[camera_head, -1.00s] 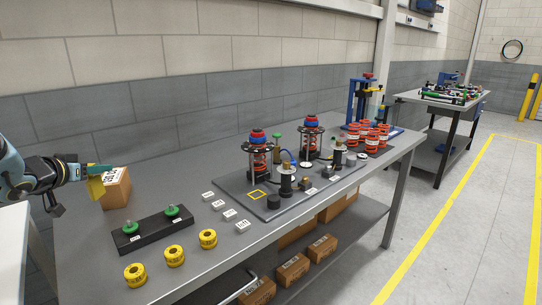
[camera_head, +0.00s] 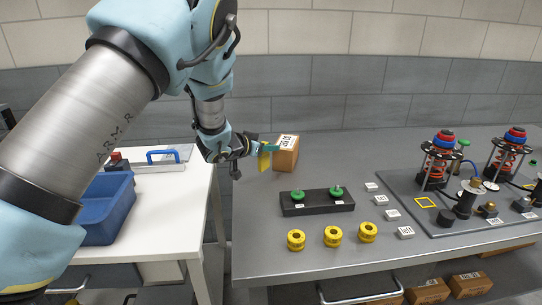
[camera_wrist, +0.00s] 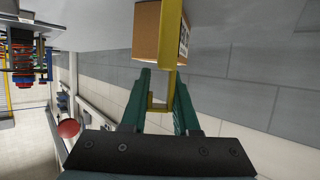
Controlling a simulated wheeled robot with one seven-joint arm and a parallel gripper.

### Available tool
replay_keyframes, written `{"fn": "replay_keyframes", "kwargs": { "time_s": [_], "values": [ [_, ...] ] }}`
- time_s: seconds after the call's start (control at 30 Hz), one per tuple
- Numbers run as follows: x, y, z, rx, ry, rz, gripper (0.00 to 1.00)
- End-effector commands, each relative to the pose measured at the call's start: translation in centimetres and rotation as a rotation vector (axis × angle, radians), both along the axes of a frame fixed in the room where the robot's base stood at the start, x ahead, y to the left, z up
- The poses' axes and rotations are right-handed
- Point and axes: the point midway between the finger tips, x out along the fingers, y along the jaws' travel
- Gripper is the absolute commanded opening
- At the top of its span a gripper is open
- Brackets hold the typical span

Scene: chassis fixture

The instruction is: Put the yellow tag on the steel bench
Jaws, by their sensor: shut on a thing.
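The yellow tag (camera_head: 264,161) hangs from my gripper (camera_head: 269,148), whose green fingers are shut on it. In the wrist view the tag (camera_wrist: 171,42) extends out past the fingers of my gripper (camera_wrist: 160,88). The grey steel bench (camera_head: 350,158) fills the middle and right of the head view. My gripper is above or beside the bench's left end; the exact height is unclear. The tag appears just left of a cardboard box (camera_head: 286,155), and whether they touch is unclear.
A black block (camera_head: 317,210) with two green knobs and several yellow rolls (camera_head: 333,236) lie on the bench. Several white labels (camera_head: 381,200) and a grey fixture plate (camera_head: 408,213) stand farther right. A white table (camera_head: 165,220) with a blue bin (camera_head: 108,205) is at left.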

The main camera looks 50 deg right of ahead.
Motion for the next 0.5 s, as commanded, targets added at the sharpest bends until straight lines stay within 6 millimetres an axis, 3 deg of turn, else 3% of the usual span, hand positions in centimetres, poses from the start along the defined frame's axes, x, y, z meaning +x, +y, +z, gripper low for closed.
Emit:
{"fn": "replay_keyframes", "kwargs": {
  "time_s": [0.23, 0.5],
  "values": [
    [-0.1, 0.0, -3.3, 0.004, 0.000, -0.001, 0.00],
    [0.0, 0.0, -4.0, 0.000, -0.001, -0.001, 0.00]
  ]
}}
